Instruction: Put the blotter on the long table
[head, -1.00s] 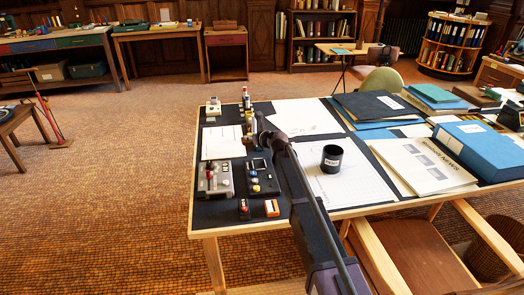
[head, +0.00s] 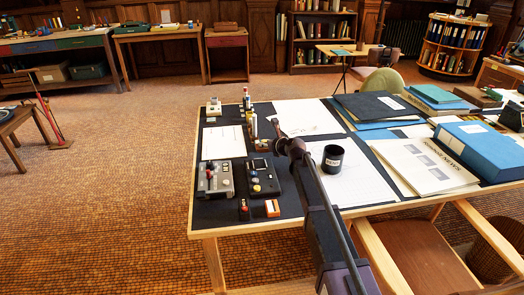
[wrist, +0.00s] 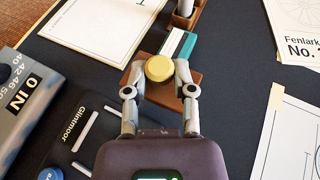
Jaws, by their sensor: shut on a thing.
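The blotter (wrist: 188,82), a brown wooden block with a round pale yellow knob, shows in the wrist view. My gripper (wrist: 160,76) is shut on it, with one finger on each side of the knob. Whether its base touches the desk top is hard to tell. In the head view my gripper (head: 278,128) is over the dark-topped desk, and I cannot clearly make out the blotter there. A long table (head: 70,42) with coloured drawer fronts stands at the far left back, with small things on its top.
The desk (head: 215,212) holds a grey device (head: 214,180), a black device (head: 262,178), a black cup (head: 332,159), papers and blue folders. A teal and white box (wrist: 178,43) lies just beyond the blotter. Open floor lies left.

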